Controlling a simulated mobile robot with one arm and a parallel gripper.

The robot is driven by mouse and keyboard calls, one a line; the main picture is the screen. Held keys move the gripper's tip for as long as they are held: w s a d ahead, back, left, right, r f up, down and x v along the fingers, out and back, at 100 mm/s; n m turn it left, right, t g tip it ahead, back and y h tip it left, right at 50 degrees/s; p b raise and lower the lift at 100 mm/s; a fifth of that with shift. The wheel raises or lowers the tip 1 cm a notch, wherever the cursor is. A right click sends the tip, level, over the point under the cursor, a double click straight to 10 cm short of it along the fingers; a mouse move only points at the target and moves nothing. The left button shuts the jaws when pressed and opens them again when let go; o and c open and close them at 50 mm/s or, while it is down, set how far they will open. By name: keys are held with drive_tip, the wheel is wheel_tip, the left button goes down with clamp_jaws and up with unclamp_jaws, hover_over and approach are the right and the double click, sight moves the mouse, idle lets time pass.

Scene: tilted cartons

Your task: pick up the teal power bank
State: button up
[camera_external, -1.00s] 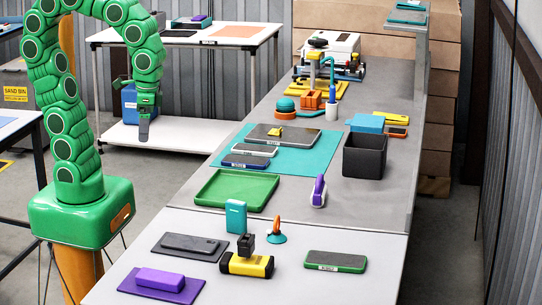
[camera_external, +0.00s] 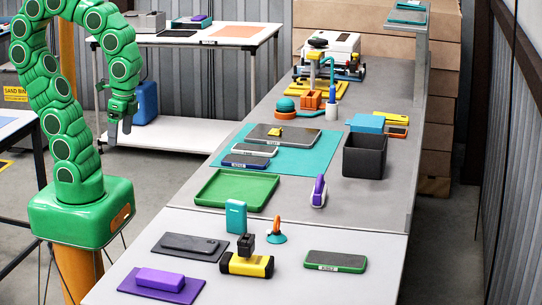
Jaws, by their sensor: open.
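The teal power bank (camera_external: 236,217) stands upright on the light bench, just in front of the green tray. It is a small teal block, apart from the things around it. My gripper (camera_external: 120,140) hangs pointing down at the left, beyond the bench's left edge and well away from the power bank. Its jaws are open and hold nothing.
A black and yellow tool (camera_external: 247,262) stands just in front of the power bank, with an orange and teal cone-shaped item (camera_external: 276,234) to its right. A dark phone (camera_external: 190,244) lies to the left. The green tray (camera_external: 210,199) is behind.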

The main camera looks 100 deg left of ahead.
wheel_tip(320, 180, up, 5)
drive_tip(key=w+a+r+n+y, duration=0.2)
drive_tip(key=w+n, duration=0.1)
drive_tip(key=w, duration=0.2)
drive_tip(key=w+a+r+n+y, duration=0.2)
drive_tip(key=w+a+n, duration=0.1)
drive_tip(key=w, duration=0.2)
drive_tip(key=n+t+y, duration=0.4)
drive_tip(key=n+y, duration=0.5)
drive_tip(key=n, duration=0.1)
hover_over(239, 203)
drive_tip(key=s+d, duration=0.2)
drive_tip(key=d, duration=0.3)
wheel_tip(239, 203, down, 5)
wheel_tip(239, 203, down, 15)
drive_tip(key=shift+f, duration=0.1)
drive_tip(key=shift+x, duration=1.15)
drive_tip(key=shift+r+x, duration=0.15)
drive_tip(key=shift+x, duration=1.25)
drive_tip(key=shift+r+x, duration=0.1)
drive_tip(key=shift+x, duration=1.3)
drive_tip(key=shift+w, duration=0.1)
